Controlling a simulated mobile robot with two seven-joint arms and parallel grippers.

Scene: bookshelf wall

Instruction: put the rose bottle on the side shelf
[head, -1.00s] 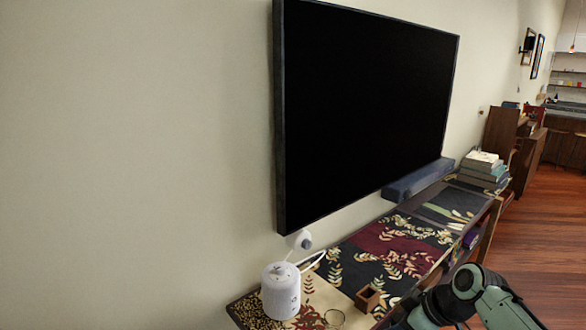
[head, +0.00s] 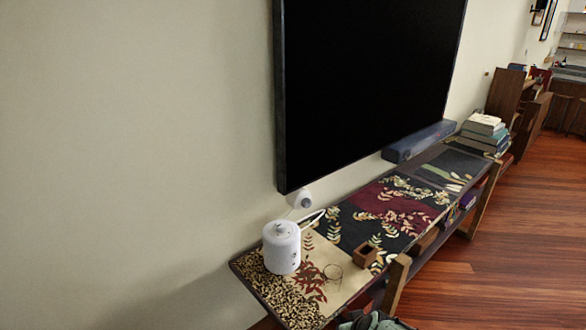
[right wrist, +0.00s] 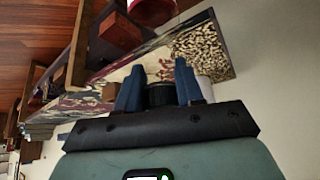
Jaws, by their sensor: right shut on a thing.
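My right gripper (right wrist: 160,68) shows in the right wrist view, its two blue fingers shut on a dark round thing (right wrist: 160,96). I take it to be the rose bottle; little of it shows, and no rose marking can be made out. The long side shelf (head: 262,288) runs along the wall under the screen, with a patterned top. In the right wrist view its top (right wrist: 205,50) lies beyond the fingers. In the head view only a green and dark part of my right arm shows at the bottom edge. My left gripper is not in view.
Books (head: 484,130) are stacked at the far end. The patterned middle is mostly clear. A red thing (right wrist: 152,9) shows in the right wrist view.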

